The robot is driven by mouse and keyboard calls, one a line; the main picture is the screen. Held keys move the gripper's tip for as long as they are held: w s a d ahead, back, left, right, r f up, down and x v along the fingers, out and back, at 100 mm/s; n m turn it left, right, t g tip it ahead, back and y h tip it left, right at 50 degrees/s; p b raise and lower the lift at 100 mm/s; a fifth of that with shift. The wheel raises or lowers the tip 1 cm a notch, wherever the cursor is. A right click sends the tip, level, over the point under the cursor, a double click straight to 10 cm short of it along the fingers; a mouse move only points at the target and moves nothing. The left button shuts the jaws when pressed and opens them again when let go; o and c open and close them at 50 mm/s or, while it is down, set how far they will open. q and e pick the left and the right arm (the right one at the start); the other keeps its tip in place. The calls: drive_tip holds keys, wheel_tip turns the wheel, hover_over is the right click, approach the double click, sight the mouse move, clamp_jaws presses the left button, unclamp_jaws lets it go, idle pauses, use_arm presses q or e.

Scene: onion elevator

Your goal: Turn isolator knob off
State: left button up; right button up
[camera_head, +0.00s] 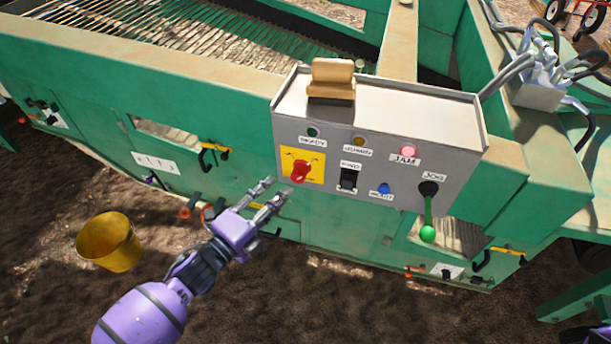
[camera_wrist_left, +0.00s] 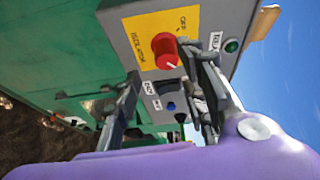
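The red isolator knob (camera_head: 300,171) sits on a yellow plate (camera_head: 288,164) at the left of the grey control box's front face. In the left wrist view the knob (camera_wrist_left: 165,48) carries a white pointer line, and the yellow plate (camera_wrist_left: 146,34) reads "OFF" and "ISOLATOR". My left gripper (camera_head: 272,190) is open and empty, just left of and below the knob in the head view. In the left wrist view its fingers (camera_wrist_left: 165,88) stand apart, with the knob beyond them near the right finger. I cannot tell whether that finger touches it.
The grey control box (camera_head: 385,117) also bears a black switch (camera_head: 348,179), a blue button (camera_head: 384,189), a lit red jam lamp (camera_head: 408,151) and a green-tipped lever (camera_head: 428,215). A green machine stands behind. A yellow bucket (camera_head: 108,243) is on the soil at left.

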sight(295, 180)
use_arm(q)
drive_tip(key=shift+m, duration=0.4)
drive_tip(key=x, duration=0.7)
drive_tip(key=shift+w+d+r+p, duration=0.15)
drive_tip(key=shift+w+r+p, duration=0.05)
drive_tip(key=shift+r+p, duration=0.1)
drive_tip(key=shift+s+f, duration=0.1)
drive_tip(key=shift+f, duration=0.05)
clamp_jaws()
